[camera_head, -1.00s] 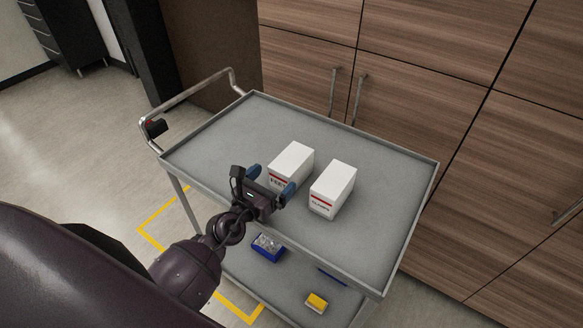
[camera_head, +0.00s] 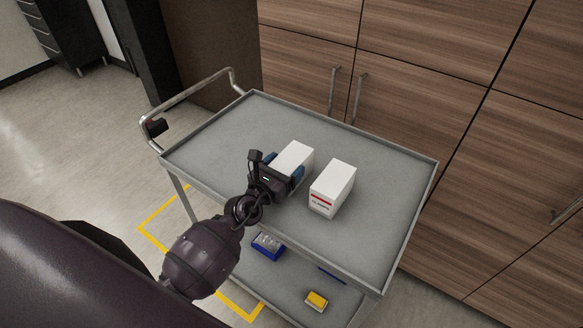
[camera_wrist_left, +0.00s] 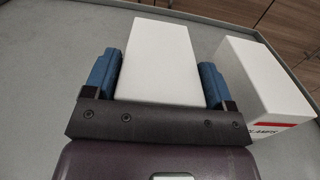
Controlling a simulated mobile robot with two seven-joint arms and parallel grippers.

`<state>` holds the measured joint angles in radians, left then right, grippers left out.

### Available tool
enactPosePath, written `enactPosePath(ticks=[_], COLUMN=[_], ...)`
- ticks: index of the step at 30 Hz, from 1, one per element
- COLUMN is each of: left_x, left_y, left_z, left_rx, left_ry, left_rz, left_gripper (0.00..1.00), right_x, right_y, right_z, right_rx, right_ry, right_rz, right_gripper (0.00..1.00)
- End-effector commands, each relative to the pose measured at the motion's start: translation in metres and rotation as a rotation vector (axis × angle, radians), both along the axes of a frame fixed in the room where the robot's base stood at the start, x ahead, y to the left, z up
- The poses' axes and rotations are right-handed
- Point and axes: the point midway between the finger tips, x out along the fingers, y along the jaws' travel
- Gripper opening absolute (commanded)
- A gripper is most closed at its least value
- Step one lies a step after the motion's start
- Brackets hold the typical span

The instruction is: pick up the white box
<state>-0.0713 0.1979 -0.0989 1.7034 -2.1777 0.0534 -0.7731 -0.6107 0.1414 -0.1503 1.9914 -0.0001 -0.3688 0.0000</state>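Two white boxes stand on the top shelf of a grey cart. The left white box (camera_head: 294,154) is partly hidden by my left gripper (camera_head: 284,169) in the head view. The right white box (camera_head: 333,184) stands apart from it and shows a red stripe and lettering. In the left wrist view, the blue fingers of my left gripper (camera_wrist_left: 160,80) lie on either side of the left white box (camera_wrist_left: 160,50). Narrow gaps show beside the box, so the gripper is open around it. The right white box (camera_wrist_left: 262,92) is just outside the right-hand finger. My right gripper is not in view.
The cart's top shelf (camera_head: 225,140) has a raised rim and free room around the boxes. A blue bin (camera_head: 267,246) and a yellow item (camera_head: 316,300) lie on the lower shelf. Wooden cabinets (camera_head: 420,60) stand behind the cart.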

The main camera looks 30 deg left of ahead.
Motion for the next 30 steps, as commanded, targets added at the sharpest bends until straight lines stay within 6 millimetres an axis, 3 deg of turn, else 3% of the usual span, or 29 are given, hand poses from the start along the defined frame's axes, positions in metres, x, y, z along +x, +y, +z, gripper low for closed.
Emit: enactPosePath(ticks=[1,7,17,23,30], left_x=[0.000,0.000,0.000,0.000,0.000], left_y=[0.000,0.000,0.000,-0.001,-0.001], left_z=[0.000,0.000,0.007,0.039,0.097], left_rx=[0.000,0.000,-0.002,-0.005,-0.005], left_ry=[0.000,0.000,-0.004,-0.006,-0.006], left_rz=[0.000,0.000,0.001,0.002,0.001], left_gripper=[0.69,0.39,0.38,0.38,0.38], right_x=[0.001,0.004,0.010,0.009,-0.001], right_y=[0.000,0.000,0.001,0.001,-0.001], right_z=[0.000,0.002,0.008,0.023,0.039], right_rx=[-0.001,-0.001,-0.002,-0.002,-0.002], right_ry=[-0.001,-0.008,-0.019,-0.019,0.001], right_rz=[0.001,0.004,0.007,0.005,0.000], right_gripper=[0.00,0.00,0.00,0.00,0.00])
